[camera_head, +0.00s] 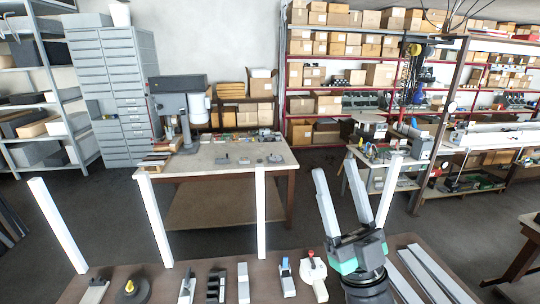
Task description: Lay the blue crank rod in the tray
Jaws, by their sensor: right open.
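My right gripper (337,168) is at the lower right of the head view, above the near bench. Its two long pale fingers point up and stand apart, with nothing between them. A small blue part (285,266) sits on a grey block on the bench, left of the gripper. I cannot tell whether it belongs to the blue crank rod. No piece stands out clearly as the rod or as the tray. The gripper and wrist hide part of the bench. My left gripper is not in view.
The near bench (150,275) carries a dark slotted block (216,286), a white part with a red top (314,272), and long grey profiles (435,272) at right. Upright white posts (261,212) rise along it. A farther table (222,160) holds small parts.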

